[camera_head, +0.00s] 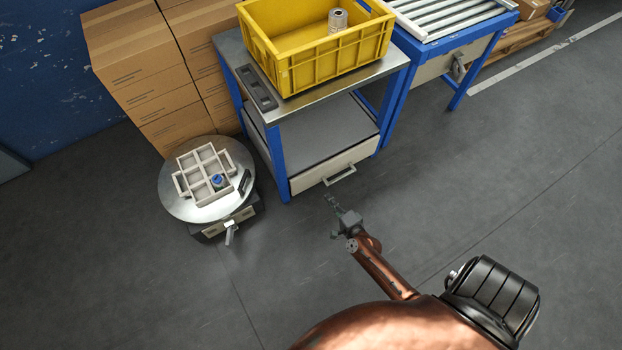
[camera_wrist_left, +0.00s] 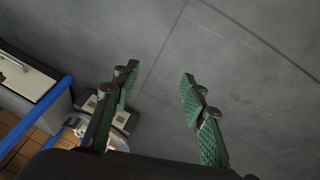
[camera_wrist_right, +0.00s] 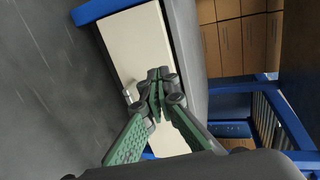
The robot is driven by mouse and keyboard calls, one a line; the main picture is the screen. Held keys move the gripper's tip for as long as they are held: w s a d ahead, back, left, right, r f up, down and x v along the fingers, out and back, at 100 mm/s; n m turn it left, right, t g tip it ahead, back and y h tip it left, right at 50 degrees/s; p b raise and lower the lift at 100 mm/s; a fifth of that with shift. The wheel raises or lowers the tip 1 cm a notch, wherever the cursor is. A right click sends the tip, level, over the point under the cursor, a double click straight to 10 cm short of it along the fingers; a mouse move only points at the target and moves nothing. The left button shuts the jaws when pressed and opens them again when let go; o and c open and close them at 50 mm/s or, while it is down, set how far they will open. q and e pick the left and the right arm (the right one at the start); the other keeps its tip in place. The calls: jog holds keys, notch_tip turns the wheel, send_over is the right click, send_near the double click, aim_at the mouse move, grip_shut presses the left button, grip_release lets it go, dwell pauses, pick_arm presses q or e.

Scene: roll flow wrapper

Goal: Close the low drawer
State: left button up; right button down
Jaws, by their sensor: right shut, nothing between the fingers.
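The low drawer (camera_head: 312,178) has a cream front and a pale bar handle (camera_head: 340,175). It sits beneath the grey shelf of the blue-framed table; I cannot tell from above how far it stands out. My right gripper (camera_head: 331,200) is just in front of the handle, over the floor. In the right wrist view the drawer front (camera_wrist_right: 138,45) is close ahead. There the right gripper (camera_wrist_right: 158,76) is shut and empty, its tips covering part of the front and handle. My left gripper (camera_wrist_left: 157,78) is open and empty over the floor, outside the head view.
A yellow crate (camera_head: 288,80) holding a can stands on the table top. Left of the table, a round metal-topped stand (camera_head: 180,205) bears a divided tray (camera_head: 205,160) and has a small handled drawer (camera_head: 228,224). Cardboard boxes (camera_head: 135,60) are stacked behind. Floor on the right is clear.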

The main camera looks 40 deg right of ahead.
jog(key=b, duration=0.2)
send_near(309, 174)
jog(key=b+x, duration=0.1)
jog(key=x, duration=0.1)
jog(key=b+x, duration=0.1)
jog(key=x, duration=0.2)
jog(key=shift+w+d+f, duration=0.15)
jog(key=shift+d+f, duration=0.05)
jog(key=shift+f, duration=0.1)
jog(key=shift+w+d, duration=0.15)
jog(key=shift+w, duration=0.3)
pick_arm(q)
notch_tip(309, 174, down, 7)
jog(key=w+t, duration=0.2)
jog(key=t, duration=0.1)
pick_arm(e)
jog(key=shift+r, duration=0.1)
pick_arm(q)
jog(key=shift+a+r, duration=0.1)
jog(key=shift+a, duration=0.05)
